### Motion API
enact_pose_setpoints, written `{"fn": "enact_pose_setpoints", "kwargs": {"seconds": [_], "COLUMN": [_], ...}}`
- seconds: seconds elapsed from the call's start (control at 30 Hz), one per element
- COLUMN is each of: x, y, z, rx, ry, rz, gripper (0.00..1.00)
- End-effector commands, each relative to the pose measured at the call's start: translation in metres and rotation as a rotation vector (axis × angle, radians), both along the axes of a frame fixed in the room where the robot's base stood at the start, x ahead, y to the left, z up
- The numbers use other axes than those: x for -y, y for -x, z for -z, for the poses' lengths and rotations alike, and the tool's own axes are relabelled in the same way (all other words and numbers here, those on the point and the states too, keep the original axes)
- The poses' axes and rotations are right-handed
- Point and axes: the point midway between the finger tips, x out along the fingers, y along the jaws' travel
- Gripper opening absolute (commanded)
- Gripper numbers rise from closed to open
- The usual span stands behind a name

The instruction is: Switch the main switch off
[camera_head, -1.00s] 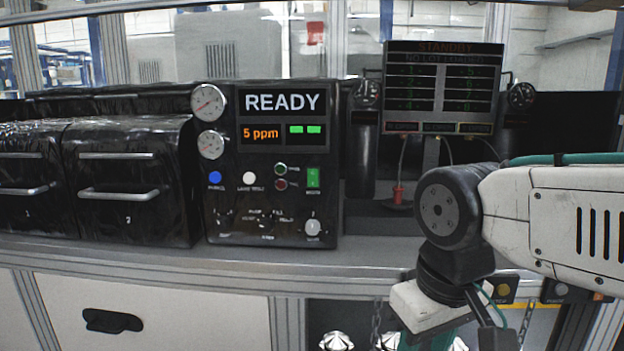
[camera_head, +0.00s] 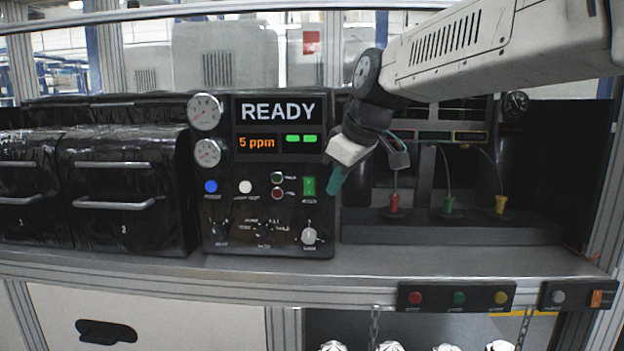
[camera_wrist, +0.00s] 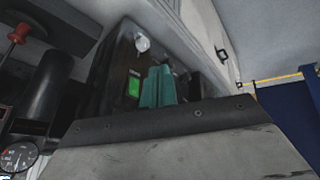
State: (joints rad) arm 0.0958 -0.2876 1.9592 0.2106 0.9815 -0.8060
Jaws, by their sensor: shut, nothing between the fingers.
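In the wrist view the green switch (camera_wrist: 134,86) shows just left of my fingers. My gripper (camera_head: 334,189) has teal fingers pressed together and empty. In the head view its tips are just right of the switch, near the panel's right edge. In the wrist view my gripper (camera_wrist: 158,88) points toward the panel; I cannot tell whether it touches it.
A display reading READY (camera_head: 278,109) is above. An orange switch (camera_head: 597,298) is on the bench's front edge.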

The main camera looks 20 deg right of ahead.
Motion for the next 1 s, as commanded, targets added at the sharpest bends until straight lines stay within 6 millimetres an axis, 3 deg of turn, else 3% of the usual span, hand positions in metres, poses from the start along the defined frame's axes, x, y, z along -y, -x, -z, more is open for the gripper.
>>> {"fn": "enact_pose_setpoints", "kwargs": {"seconds": [0.1, 0.23, 0.77, 1.0], "x": [-0.001, -0.002, -0.002, -0.007], "y": [-0.025, -0.032, -0.034, -0.054], "z": [-0.034, -0.049, -0.047, -0.021], "rx": [0.121, 0.188, 0.2, 0.196], "ry": [0.074, 0.141, 0.178, 0.177], "rz": [-0.138, -0.239, -0.291, -0.292], "gripper": [0.0, 0.0, 0.0, 0.0]}}
